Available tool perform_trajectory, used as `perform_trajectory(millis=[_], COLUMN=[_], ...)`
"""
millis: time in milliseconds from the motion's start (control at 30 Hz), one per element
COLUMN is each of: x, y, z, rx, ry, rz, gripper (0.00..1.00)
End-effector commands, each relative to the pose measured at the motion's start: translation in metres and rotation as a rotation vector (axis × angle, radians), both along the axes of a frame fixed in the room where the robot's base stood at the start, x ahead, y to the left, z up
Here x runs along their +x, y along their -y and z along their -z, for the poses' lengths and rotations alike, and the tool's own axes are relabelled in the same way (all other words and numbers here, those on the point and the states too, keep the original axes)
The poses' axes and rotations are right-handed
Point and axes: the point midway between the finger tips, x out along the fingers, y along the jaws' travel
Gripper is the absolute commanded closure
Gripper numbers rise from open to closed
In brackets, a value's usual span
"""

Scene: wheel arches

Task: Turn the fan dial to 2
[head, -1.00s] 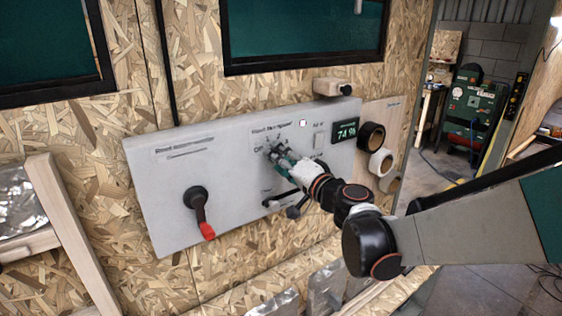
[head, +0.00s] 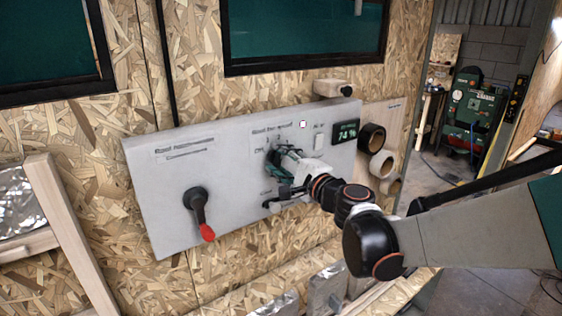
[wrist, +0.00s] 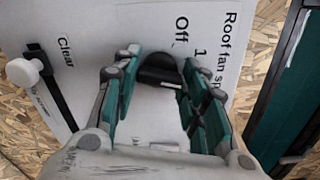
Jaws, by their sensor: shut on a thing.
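The fan dial (wrist: 158,70) is a black knob on the white panel, under the label "Roof fan sp…" in the wrist view. The marks "Off" and "1" show beside it; a 2 mark is not readable there. My gripper (wrist: 160,60) has its teal fingers on both sides of the dial and is shut on it. In the head view my gripper (head: 281,158) is at the panel's upper middle and hides most of the dial. I cannot tell which mark the dial points to.
A red-tipped black lever (head: 200,212) is on the panel's left. A display (head: 346,132) reading 74 % is at its right, beside tape rolls (head: 372,137). A wooden block (head: 328,87) juts out above. A black lever with a white knob (wrist: 25,71) is near the "Clear" label.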

Motion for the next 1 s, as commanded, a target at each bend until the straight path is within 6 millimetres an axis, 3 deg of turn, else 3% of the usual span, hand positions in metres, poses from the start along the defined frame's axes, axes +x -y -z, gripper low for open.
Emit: perform_trajectory(millis=[700,733,800,1000], x=[-0.0007,-0.0007,-0.0007,-0.0004], y=[0.0005,0.0005,0.0004,0.0003], z=[0.0011,0.0011,0.0011,0.0006], rx=[0.061,0.061,0.061,0.063], ry=[-0.043,-0.043,-0.043,-0.043], rz=[0.001,0.001,0.001,0.0], gripper=[0.84,0.58,0.42,0.4])
